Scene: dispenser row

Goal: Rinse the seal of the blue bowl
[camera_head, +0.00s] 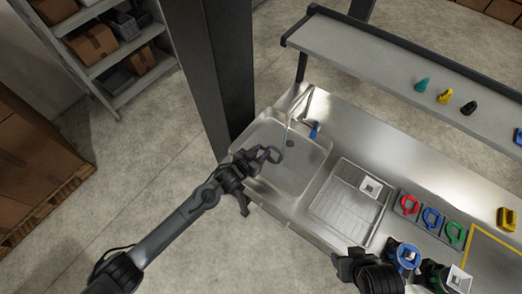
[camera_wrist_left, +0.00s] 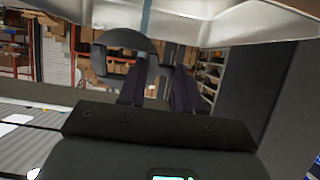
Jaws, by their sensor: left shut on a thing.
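My left gripper (camera_head: 262,156) is over the near left part of the sink (camera_head: 305,168), shut on a dark ring-shaped seal (camera_head: 275,154). In the left wrist view the dark grey seal (camera_wrist_left: 112,42) shows beyond the two fingers (camera_wrist_left: 157,90). A thin water stream (camera_head: 286,132) falls from the tap (camera_head: 303,100) close to the seal; it also shows in the wrist view (camera_wrist_left: 147,16). I cannot tell whether it touches the seal. A blue-topped bowl unit (camera_head: 403,254) stands at the lower right. My right gripper (camera_head: 346,263) is near the bottom edge, its jaws unclear.
A drain tray (camera_head: 335,205) with a white square part (camera_head: 370,187) lies right of the sink. Red (camera_head: 409,204), blue (camera_head: 432,217) and green (camera_head: 455,232) ring pieces sit in a row. A raised shelf (camera_head: 390,65) runs behind. A dark column (camera_head: 218,75) stands left of the sink.

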